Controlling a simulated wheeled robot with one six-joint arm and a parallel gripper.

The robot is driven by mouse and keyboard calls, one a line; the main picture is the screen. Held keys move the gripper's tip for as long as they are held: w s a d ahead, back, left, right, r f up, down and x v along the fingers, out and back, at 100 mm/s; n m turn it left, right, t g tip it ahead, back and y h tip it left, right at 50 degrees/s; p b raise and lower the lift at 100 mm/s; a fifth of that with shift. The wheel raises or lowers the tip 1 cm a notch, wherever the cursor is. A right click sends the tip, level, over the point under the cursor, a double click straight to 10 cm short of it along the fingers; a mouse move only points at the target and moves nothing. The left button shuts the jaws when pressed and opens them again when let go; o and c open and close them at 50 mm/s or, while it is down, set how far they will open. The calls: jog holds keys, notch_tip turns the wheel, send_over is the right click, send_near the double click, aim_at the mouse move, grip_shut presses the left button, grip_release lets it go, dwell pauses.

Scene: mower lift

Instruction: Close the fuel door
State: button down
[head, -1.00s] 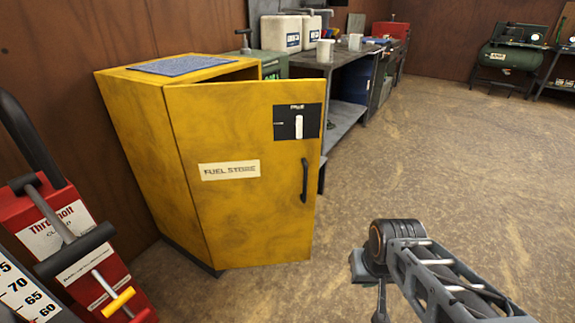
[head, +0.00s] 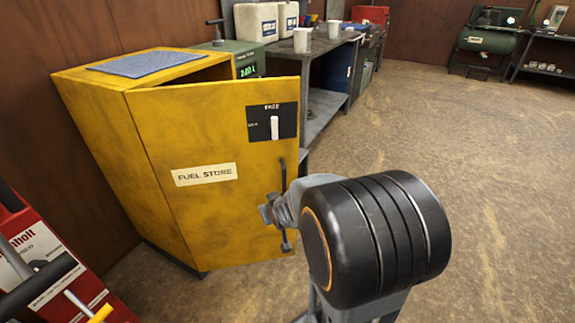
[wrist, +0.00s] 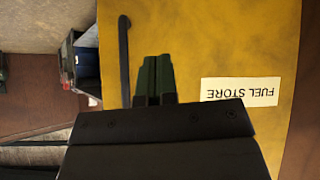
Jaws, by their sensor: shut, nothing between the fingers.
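The yellow fuel door (head: 215,140) stands ajar on the yellow cabinet (head: 95,140), with a gap along its top edge. It carries a "FUEL STORE" label (head: 205,174) and a dark vertical handle (head: 284,185). My gripper (head: 268,211) is in front of the door, just left of the handle, and partly hidden by my arm. In the wrist view, which is upside down, my shut, empty fingers (wrist: 155,75) point at the door face (wrist: 210,45) between the handle (wrist: 125,60) and the label (wrist: 240,91). I cannot tell whether they touch the door.
A blue mat (head: 150,61) lies on the cabinet top. A grey workbench (head: 325,90) with white mugs and jugs stands behind. Red equipment (head: 60,270) is at the lower left. The floor (head: 480,190) to the right is clear.

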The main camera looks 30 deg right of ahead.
aim_at(293, 173)
jog(key=d+m+t+h+p, duration=0.2)
jog(key=d+t+p, duration=0.1)
jog(key=d+t, duration=0.7)
jog(key=shift+g, duration=0.6)
jog(key=x, duration=0.4)
jog(key=d+b+x, duration=0.1)
jog(key=x, duration=0.4)
jog(key=b+x, duration=0.1)
jog(key=x, duration=0.3)
jog(key=shift+d+r, duration=0.1)
jog(key=shift+d, duration=0.1)
jog(key=shift+w, duration=0.1)
